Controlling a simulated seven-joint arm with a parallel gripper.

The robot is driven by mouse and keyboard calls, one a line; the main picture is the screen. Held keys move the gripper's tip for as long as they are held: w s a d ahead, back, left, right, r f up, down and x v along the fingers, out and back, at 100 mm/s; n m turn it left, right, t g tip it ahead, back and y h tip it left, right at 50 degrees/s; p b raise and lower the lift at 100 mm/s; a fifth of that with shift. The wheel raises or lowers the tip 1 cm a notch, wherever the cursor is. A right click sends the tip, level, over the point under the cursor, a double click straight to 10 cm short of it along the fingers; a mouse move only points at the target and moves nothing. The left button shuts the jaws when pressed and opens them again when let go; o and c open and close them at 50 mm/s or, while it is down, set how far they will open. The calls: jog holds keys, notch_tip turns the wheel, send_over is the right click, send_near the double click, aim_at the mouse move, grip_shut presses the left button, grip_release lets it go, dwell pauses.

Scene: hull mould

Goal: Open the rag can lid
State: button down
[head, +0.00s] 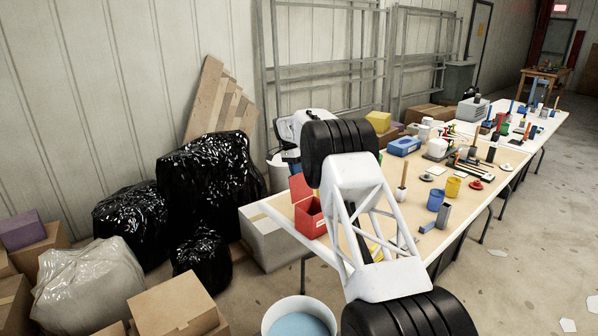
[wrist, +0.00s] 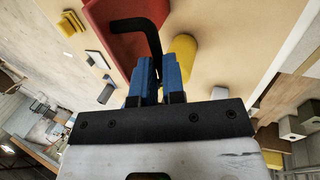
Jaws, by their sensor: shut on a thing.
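The red rag can (head: 309,218) stands at the near left end of the long table. Its red lid (head: 300,187) is raised and tilted up above the can's body. In the wrist view, the red of the can (wrist: 118,42) fills the top, with a black bent handle (wrist: 142,24) in front of it. My gripper (wrist: 158,64) has its blue fingers closed around the lower end of this handle. The fingertips partly hide the handle's end.
A yellow cylinder (wrist: 183,48) lies just beside the fingers. The long table (head: 405,215) carries several cups and tools to the right. Black bags (head: 210,180) and cardboard boxes (head: 172,303) stand on the floor at left. A bucket (head: 298,318) stands in front.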

jog(key=shift+w+a+f, duration=0.5)
jog(key=shift+a+f, duration=0.1)
jog(key=shift+f, duration=0.25)
jog(key=c, duration=1.2)
grip_release()
jog(key=shift+a+f, duration=0.1)
jog(key=shift+r, duration=0.35)
jog(key=v, duration=0.7)
jog(key=shift+w+r, duration=0.15)
jog(key=shift+r, duration=0.1)
jog(key=shift+r, duration=0.1)
